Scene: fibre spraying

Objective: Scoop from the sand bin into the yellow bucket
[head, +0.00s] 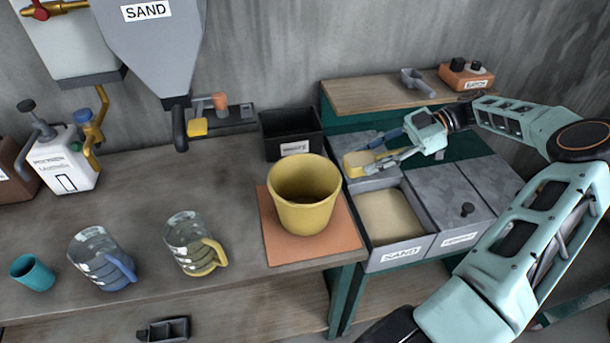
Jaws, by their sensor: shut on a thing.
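The yellow bucket (302,215) stands upright on an orange mat (338,241) at the right end of the workbench. The sand bin (399,255) is open, right of the bucket, with a "SAND" label and pale sand (388,216) inside. My gripper (385,152) is above the back of the sand bin, shut on a small yellow scoop (358,160). The scoop is apart from the bucket, to its upper right. The gripper partly covers the scoop's handle, and I cannot tell how much sand it holds.
A lidded bin (462,205) stands right of the sand bin. A black bin (291,137) is behind the bucket. A grey sand hopper (155,50) hangs above the bench.

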